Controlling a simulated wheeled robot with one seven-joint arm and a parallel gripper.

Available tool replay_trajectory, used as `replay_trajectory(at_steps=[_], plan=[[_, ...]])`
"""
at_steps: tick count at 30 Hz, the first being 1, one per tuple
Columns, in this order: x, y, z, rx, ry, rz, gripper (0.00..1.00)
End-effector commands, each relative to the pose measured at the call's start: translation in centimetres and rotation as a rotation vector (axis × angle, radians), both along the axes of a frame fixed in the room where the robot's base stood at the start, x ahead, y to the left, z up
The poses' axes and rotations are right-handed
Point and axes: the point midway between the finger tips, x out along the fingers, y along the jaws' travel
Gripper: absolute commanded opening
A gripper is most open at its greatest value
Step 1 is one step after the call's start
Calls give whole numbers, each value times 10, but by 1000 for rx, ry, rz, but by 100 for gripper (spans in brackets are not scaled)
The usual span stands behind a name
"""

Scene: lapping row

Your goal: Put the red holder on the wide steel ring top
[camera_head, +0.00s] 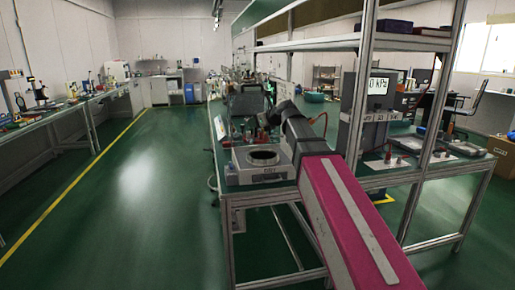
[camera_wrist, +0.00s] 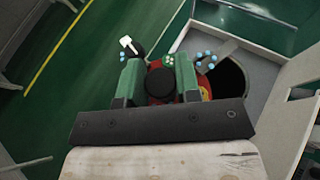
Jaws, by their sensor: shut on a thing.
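The red holder (camera_wrist: 204,84) is partly visible in the wrist view, between and behind my green fingers, with a dark round knob in front of it. My gripper (camera_wrist: 160,80) is shut on it. The fingers hide much of the holder. The wide steel ring top (camera_head: 263,157) sits on a pale box-shaped machine on the bench in the head view, with a dark round opening. In the wrist view the dark opening (camera_wrist: 232,78) lies right of the holder, partly overlapped by it. I cannot tell the height between them.
The bench (camera_head: 250,192) carries the machine near its front left corner. A grey pressure unit (camera_head: 376,88) with a lit display stands to the right, behind a shelf post. Open green floor (camera_head: 130,190) lies left of the bench. Light blue dots surround the holder in the wrist view.

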Motion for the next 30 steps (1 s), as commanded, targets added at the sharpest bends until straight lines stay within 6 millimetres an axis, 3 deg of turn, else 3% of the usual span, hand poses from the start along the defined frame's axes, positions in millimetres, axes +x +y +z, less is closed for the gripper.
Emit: replay_trajectory(at_steps=[16,26,30], plan=[[98,-21,-57,0,0,-1,0],[108,-24,-73,1,-1,-1,0],[107,-24,-90,0,2,-2,0]])
